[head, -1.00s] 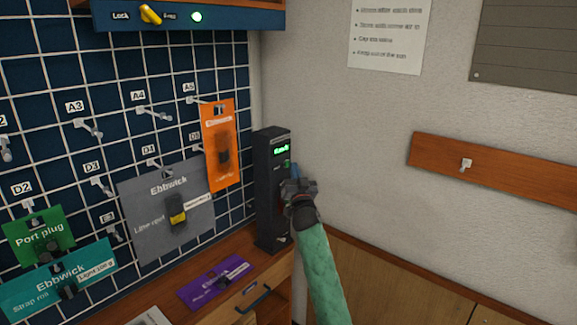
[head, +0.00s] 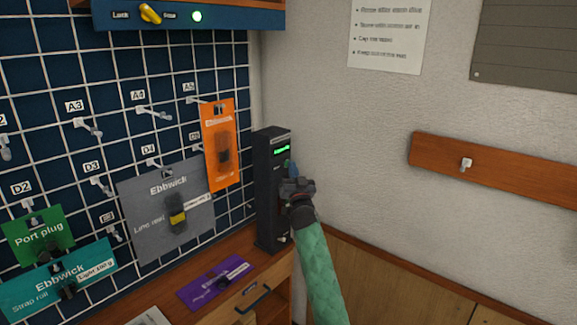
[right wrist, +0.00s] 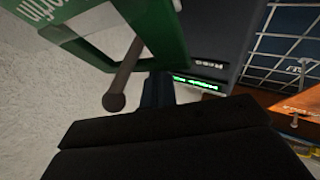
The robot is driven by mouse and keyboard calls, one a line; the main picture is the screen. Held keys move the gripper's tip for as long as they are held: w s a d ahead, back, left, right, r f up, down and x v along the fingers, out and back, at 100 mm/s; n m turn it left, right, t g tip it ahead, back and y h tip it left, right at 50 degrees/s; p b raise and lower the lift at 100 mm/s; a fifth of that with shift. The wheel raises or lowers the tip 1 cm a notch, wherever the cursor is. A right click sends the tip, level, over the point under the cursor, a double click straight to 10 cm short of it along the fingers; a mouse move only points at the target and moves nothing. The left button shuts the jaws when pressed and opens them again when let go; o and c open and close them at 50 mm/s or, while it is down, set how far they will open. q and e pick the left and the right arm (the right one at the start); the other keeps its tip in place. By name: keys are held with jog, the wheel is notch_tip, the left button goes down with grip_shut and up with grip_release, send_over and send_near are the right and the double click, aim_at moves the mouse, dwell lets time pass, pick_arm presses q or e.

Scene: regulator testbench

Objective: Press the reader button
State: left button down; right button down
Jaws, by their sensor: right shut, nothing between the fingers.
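The reader (head: 268,195) is a tall, dark upright box in the corner at the right end of the grid wall. Its lit green display (head: 281,150) is near the top, and the display also shows in the right wrist view (right wrist: 197,83). My right gripper (head: 293,170) is shut and empty, with its blue fingertips at the reader's front just below the display. The button cannot be made out behind the fingers, and I cannot tell whether they touch it. My left gripper is not in view.
An orange package (head: 222,145) hangs left of the reader, and a grey one (head: 150,205) hangs farther left. A purple package (head: 212,288) lies on the wooden counter. A green-edged panel (right wrist: 75,30) and a round-ended rod (right wrist: 122,80) are close in the right wrist view.

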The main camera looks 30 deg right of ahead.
jog(key=shift+s, duration=0.1)
dwell(0.5)
jog(key=shift+s+d+p, duration=0.3)
jog(key=shift+s, duration=0.35)
jog(key=shift+s, duration=0.1)
jog(key=s, duration=0.1)
jog(key=s+d+p, duration=0.1)
jog(key=s, duration=0.1)
jog(key=s+d, duration=0.1)
jog(key=shift+s+p, duration=0.25)
jog(key=shift+p, duration=0.1)
dwell(0.5)
